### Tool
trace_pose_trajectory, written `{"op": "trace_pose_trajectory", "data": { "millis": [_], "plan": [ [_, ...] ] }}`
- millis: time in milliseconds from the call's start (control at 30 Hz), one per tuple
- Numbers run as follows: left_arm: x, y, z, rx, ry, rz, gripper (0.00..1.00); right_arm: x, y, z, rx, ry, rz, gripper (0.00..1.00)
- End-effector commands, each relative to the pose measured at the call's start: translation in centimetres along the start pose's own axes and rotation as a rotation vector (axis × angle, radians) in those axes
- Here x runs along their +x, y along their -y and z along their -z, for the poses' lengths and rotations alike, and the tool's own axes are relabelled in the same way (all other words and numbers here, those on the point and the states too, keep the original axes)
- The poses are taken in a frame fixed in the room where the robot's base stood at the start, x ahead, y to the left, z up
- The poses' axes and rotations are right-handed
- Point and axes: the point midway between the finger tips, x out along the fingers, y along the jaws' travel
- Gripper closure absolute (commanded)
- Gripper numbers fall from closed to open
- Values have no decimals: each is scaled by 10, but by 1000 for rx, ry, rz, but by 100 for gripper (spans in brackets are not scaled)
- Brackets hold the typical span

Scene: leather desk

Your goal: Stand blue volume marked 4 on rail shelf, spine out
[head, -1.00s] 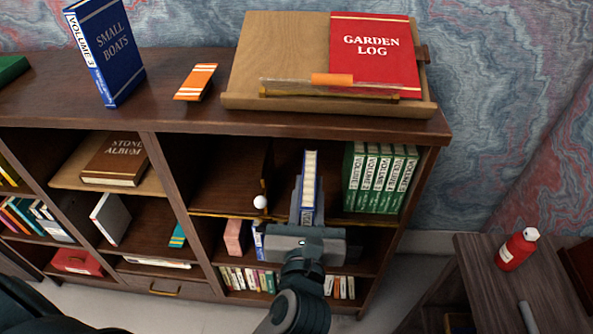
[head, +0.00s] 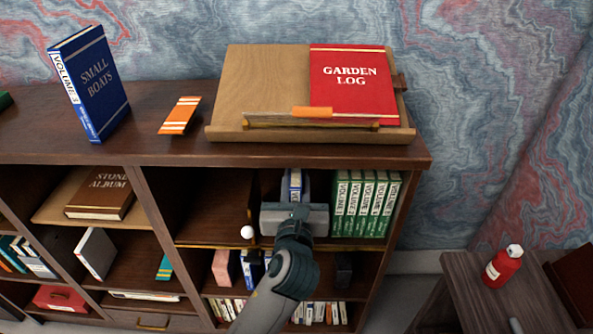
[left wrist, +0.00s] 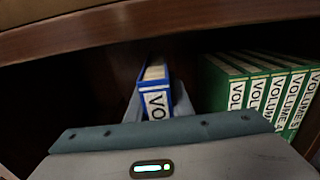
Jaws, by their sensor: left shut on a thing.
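A blue book (head: 295,176) with a white spine label is upright in the upper right compartment of the bookcase, its spine toward me. My left gripper (head: 294,192) is shut on it, fingers reaching in from the front. In the left wrist view the blue book (left wrist: 155,103) shows between the fingers. Only "VO" of its label is readable; its number and lower part are hidden by the gripper. The rail shelf (head: 210,232) has a thin brass rail (head: 350,246) along its front edge. My right gripper is not in view.
Several green volumes (head: 366,205) stand right of the blue book, with a gap between. A dark divider and a white knob (head: 247,232) are to its left. Another blue book, Volume 3 (head: 92,85), stands on the top. A red Garden Log (head: 352,84) rests on a sloped stand (head: 250,90).

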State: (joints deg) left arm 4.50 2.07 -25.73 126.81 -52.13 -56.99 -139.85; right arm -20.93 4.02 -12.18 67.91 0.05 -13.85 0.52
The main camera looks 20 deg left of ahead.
Motion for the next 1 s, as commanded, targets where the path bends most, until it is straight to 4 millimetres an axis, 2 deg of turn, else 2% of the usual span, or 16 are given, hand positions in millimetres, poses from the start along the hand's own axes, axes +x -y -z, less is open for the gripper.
{"op": "trace_pose_trajectory", "data": {
  "millis": [133,333,767,1000],
  "plan": [
    [32,-1,-3,1,4,-2,100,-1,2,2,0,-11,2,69],
    [56,0,-2,1,4,-1,100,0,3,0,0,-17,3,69],
    [60,0,0,0,2,0,100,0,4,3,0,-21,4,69],
    [60,0,25,1,-1,-1,100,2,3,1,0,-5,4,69]
  ]
}}
